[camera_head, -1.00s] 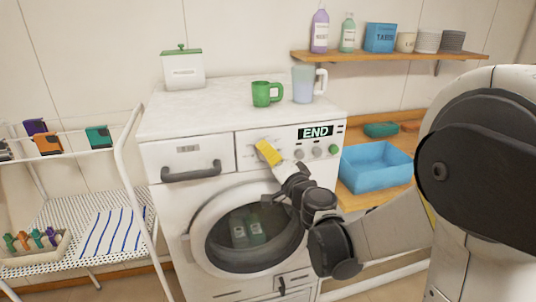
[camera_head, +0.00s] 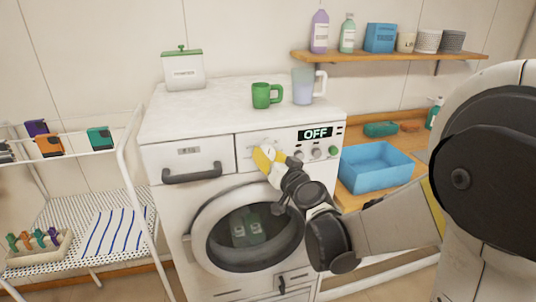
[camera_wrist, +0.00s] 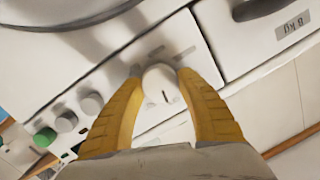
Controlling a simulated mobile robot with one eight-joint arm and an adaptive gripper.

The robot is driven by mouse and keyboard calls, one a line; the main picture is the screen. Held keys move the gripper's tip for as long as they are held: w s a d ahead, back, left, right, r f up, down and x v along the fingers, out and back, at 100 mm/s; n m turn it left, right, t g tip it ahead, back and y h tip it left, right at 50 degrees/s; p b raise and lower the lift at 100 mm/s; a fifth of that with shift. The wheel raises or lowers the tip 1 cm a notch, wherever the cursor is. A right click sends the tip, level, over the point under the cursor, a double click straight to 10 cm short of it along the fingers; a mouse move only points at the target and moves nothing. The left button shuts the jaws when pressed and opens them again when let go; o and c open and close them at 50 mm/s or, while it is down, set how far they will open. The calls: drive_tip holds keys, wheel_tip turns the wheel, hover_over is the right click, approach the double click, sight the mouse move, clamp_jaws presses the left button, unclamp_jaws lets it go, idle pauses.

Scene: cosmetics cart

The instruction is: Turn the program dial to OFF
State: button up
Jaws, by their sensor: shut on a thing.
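The white program dial (camera_wrist: 160,84) sits on the washing machine's front panel, with a dark mark line on its face. My gripper (camera_wrist: 161,80) has yellow fingers on both sides of the dial and is shut on it. In the head view my gripper (camera_head: 266,158) covers most of the dial. The washing machine's display (camera_head: 315,134) reads OFF. The washing machine (camera_head: 165,222) has its round door closed, with bottles visible behind the glass.
Two smaller grey knobs (camera_head: 316,153) and a green button (camera_head: 333,150) sit right of the dial. A drawer handle (camera_head: 191,172) is at the left. A blue bin (camera_head: 375,165) is at the right.

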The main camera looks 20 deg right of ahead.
drive_tip(key=shift+n, duration=0.8)
drive_tip(key=o, duration=1.2)
drive_tip(key=shift+s, duration=0.1)
drive_tip(key=s, duration=0.4)
drive_tip(key=s+r, duration=0.1)
drive_tip(key=s, duration=0.2)
drive_tip(key=s+d, duration=0.1)
drive_tip(key=s, duration=0.3)
drive_tip(key=shift+s+d+r, duration=0.1)
drive_tip(key=shift+s+r, duration=0.1)
drive_tip(key=shift+s, duration=0.15)
